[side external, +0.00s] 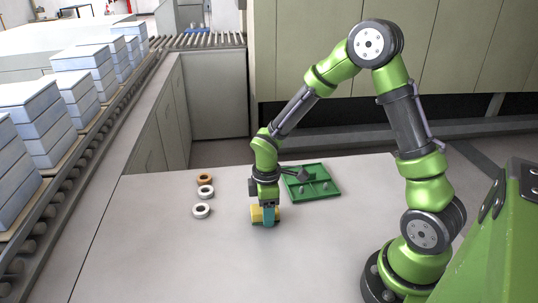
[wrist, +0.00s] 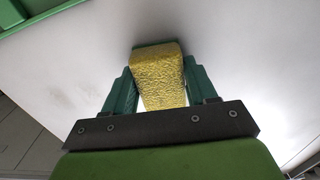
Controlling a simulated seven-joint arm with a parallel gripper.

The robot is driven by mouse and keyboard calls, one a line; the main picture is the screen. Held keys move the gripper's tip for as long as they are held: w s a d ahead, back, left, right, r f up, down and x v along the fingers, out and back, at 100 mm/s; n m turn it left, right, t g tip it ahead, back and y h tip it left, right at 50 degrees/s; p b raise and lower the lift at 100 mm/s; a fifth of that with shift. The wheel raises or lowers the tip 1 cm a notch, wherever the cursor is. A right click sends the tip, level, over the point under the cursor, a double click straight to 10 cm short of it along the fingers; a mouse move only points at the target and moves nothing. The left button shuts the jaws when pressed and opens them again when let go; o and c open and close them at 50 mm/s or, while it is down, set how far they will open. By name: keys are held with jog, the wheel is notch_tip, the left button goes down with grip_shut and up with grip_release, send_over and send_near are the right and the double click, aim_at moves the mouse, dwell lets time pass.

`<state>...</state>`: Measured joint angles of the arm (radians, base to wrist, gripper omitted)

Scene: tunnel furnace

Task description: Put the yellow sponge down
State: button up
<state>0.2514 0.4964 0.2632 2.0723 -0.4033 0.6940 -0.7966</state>
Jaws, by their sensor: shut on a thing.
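The yellow sponge (wrist: 158,78) is between the two green fingers of my gripper (wrist: 160,92) in the wrist view. My gripper is shut on it. In the side external view the sponge (side external: 256,216) shows beside the teal fingers of my gripper (side external: 268,216), low over the grey table (side external: 190,260). I cannot tell whether the sponge touches the table. The gripper points down and partly hides the sponge.
A green divided tray (side external: 327,192) with small items lies right of and behind my gripper. Two white rings (side external: 201,210) and an orange-brown ring (side external: 204,179) lie to the left. The front of the table is clear. A roller conveyor (side external: 90,150) with stacked blocks runs along the left.

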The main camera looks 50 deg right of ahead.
jog(key=shift+f, duration=0.1)
jog(key=o, duration=0.9)
jog(key=shift+o, duration=0.2)
notch_tip(320, 180, up, 11)
jog(key=s+a+r+m+t+y, duration=0.1)
jog(key=s+a+r+m+t, duration=0.1)
jog(key=s+r+m, duration=0.4)
jog(key=s+a+r+m+t+y, duration=0.1)
jog(key=s+a+r+m+t, duration=0.1)
jog(key=s+r+m+t, duration=0.3)
jog(key=shift+s+r+m, duration=0.9)
jog(key=shift+r+m, duration=0.2)
jog(key=shift+a, duration=0.1)
